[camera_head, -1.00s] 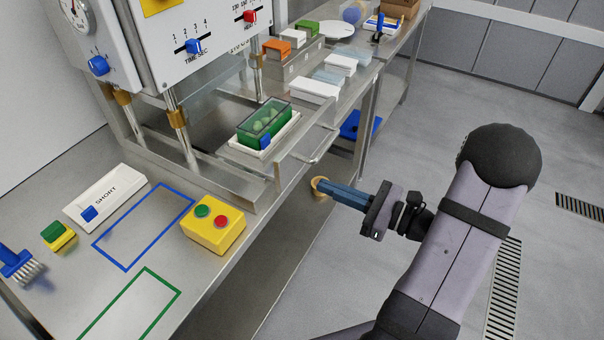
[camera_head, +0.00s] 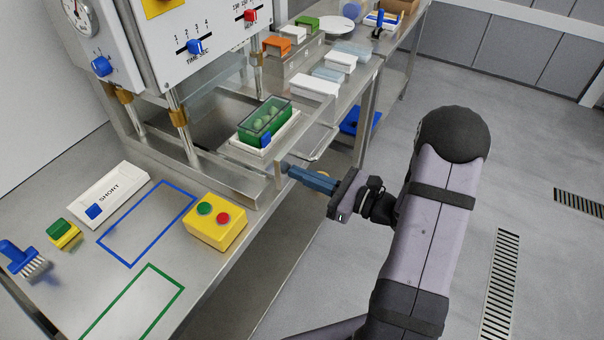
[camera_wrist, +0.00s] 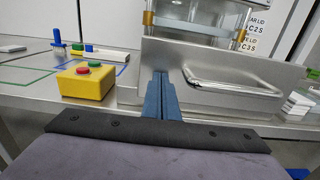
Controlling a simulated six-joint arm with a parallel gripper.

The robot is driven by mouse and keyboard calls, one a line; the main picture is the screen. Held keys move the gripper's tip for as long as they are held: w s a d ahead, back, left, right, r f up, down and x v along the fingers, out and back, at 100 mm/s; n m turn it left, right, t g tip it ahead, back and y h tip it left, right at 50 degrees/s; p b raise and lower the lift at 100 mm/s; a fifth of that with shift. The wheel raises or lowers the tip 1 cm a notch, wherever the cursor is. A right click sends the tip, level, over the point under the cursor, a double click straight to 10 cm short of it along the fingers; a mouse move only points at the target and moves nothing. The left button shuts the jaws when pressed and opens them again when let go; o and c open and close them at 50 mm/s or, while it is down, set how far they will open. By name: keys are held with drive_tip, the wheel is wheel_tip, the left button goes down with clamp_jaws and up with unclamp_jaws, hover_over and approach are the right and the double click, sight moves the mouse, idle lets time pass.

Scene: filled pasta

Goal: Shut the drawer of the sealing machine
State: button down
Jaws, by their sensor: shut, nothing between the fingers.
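The drawer of the sealing machine (camera_head: 308,145) stands out from the machine, open. Its metal front (camera_wrist: 205,66) fills the middle of the wrist view, with a bar handle (camera_wrist: 235,82) to the right of my fingers. In the drawer, a green tray with a clear lid (camera_head: 264,122) sits on a white base, with pale green pieces inside. My gripper (camera_head: 285,168) is shut and empty. Its blue fingertips (camera_wrist: 161,75) are at the left part of the drawer front, left of the handle. I cannot tell whether they touch it.
A yellow box with green and red buttons (camera_head: 215,222) stands on the bench left of the drawer. Blue and green outlined areas, a SHORT block (camera_head: 112,190) and a blue brush (camera_head: 20,262) lie farther left. White containers (camera_head: 314,88) stand beyond the drawer. Floor before the bench is clear.

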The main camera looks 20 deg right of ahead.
sight(245, 158)
drive_tip(key=b+x, duration=0.3)
drive_tip(key=x, duration=1.4)
drive_tip(key=shift+w+a+f, duration=0.1)
